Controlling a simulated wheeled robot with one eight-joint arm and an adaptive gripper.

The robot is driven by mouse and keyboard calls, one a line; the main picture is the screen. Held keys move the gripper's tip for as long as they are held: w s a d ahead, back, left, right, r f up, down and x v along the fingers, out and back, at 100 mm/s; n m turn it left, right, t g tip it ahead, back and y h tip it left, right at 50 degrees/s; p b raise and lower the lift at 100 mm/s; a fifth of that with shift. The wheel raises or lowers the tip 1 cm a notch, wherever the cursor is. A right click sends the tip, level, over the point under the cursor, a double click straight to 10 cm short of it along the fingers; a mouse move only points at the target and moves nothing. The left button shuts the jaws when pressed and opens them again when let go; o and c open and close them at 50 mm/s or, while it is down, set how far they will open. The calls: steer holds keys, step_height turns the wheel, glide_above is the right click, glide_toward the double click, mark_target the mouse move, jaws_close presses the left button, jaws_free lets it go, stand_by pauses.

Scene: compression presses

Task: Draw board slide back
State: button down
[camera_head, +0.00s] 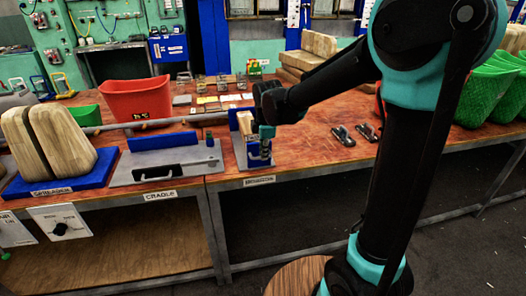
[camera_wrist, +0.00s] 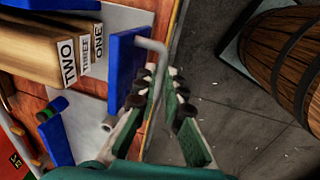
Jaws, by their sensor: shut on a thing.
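The board slide station (camera_head: 258,162) stands at the front edge of the bench, with blue upright plates and pale wooden boards (camera_head: 246,122). In the wrist view the boards (camera_wrist: 45,45) carry the labels TWO, THREE and ONE. A blue plate (camera_wrist: 122,62) stands beside them, with a bent grey rod handle (camera_wrist: 153,44) at its outer side. My gripper (camera_wrist: 160,88) is shut on the handle, its fingers on both sides of the rod. In the head view my gripper (camera_head: 262,150) points down at the station's front; its grip is too small to make out there.
The grey cradle plate (camera_head: 165,165) lies left of the station, and the spreader (camera_head: 50,150) is farther left. A red bin (camera_head: 135,99) stands behind them. Two dark clamps (camera_head: 350,135) lie to the right. A wooden barrel (camera_wrist: 285,55) stands on the floor.

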steer(key=shift+s, duration=0.25)
steer(key=c, duration=1.6)
jaws_free()
steer(key=v, duration=1.2)
steer(key=shift+w, duration=0.15)
steer(key=s+d+f+m+t, duration=0.1)
steer(key=s+d+f+m, duration=0.7)
steer(key=d+f+m, duration=0.2)
steer(key=s+d+f+m, duration=0.8)
steer(key=d+f+m, duration=0.2)
steer(key=d+m, duration=0.1)
steer(key=shift+d+t+h, duration=0.3)
steer(key=shift+d+t, duration=0.1)
steer(key=shift+d, duration=0.25)
